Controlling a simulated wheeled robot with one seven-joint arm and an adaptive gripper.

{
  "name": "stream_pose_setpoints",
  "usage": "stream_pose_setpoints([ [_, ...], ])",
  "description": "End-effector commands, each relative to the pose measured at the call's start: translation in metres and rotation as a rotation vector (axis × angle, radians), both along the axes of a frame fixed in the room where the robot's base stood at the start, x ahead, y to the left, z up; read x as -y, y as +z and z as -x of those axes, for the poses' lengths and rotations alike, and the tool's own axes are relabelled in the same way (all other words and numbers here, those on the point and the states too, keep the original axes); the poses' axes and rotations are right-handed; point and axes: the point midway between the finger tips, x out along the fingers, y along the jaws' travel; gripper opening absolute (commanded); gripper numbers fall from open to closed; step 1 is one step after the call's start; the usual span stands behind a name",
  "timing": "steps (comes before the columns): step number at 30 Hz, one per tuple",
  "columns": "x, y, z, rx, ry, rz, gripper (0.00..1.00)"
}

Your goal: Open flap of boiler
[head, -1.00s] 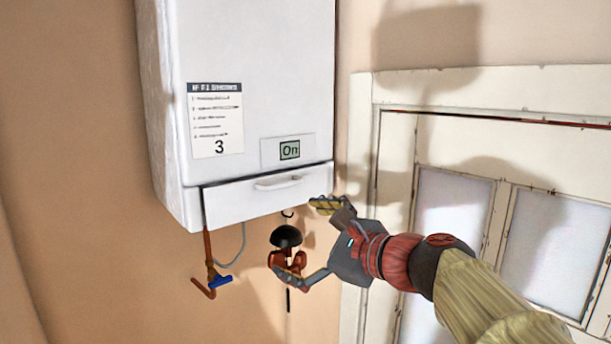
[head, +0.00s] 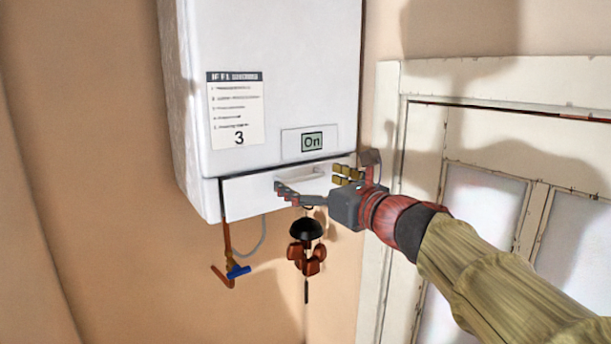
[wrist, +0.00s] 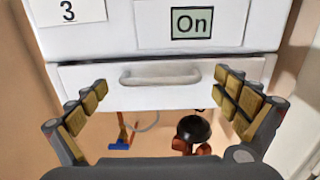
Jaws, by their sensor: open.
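The white boiler (head: 270,75) hangs on the wall. Its flap (head: 250,195) is a low front panel below the "On" display, and it looks closed. The flap has a pale bar handle (head: 300,176), which also shows in the wrist view (wrist: 160,75). My gripper (head: 315,183) is open in front of the flap. In the wrist view its two fingers (wrist: 168,98) stand wide apart, left and right of the handle, with nothing between them. I cannot tell how far the fingertips are from the panel. In the head view my gripper covers the flap's right part.
A dark-topped hanging thing with reddish pieces (head: 306,248) is just below the boiler. A copper pipe with a blue valve (head: 237,271) hangs at the lower left. A white-framed window or door (head: 480,85) is on the right. Bare wall lies left of the boiler.

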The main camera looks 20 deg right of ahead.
Motion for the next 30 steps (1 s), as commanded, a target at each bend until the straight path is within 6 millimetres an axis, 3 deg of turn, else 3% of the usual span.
stream_pose_setpoints([
  [4,-0.0037,-0.0001,-0.0105,-0.001,0.0,0.0,0.99],
  [13,-0.004,-0.0006,-0.0124,-0.001,-0.001,0.001,0.99],
  [30,-0.004,-0.0005,-0.0122,-0.001,-0.001,0.0,0.67],
])
